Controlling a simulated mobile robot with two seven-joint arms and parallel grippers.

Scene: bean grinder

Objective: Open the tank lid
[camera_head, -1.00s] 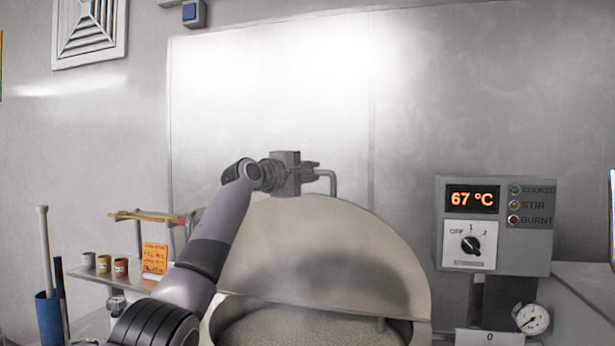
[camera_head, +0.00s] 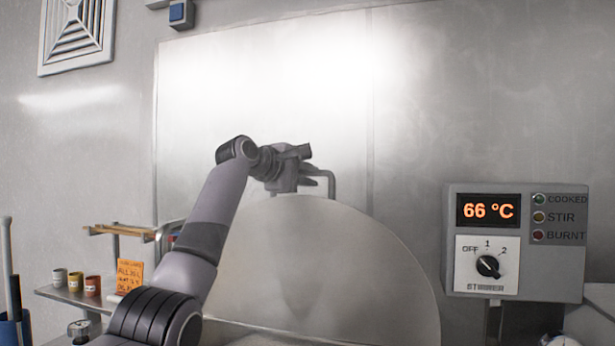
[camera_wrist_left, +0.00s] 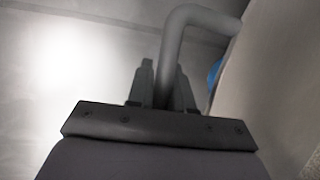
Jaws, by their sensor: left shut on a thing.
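The tank lid (camera_head: 345,265) is a large, rounded grey metal disc. In the head view it stands raised and tilted up in front of the back wall panel, with its lower part cut off by the frame's bottom edge. A bent metal bar handle (camera_head: 331,184) rises from its top edge. My left gripper (camera_head: 312,178) is at this handle, its arm reaching up from the lower left. In the left wrist view the handle (camera_wrist_left: 205,14) runs down between the two fingers (camera_wrist_left: 165,90), which are shut on it. My right gripper is not in view.
A control box (camera_head: 515,240) with a 66 °C display and a dial is at the right, beside the lid. A shelf (camera_head: 70,295) with small cups and an orange note (camera_head: 130,276) is at the left. The wall panel (camera_head: 270,90) stands behind the lid.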

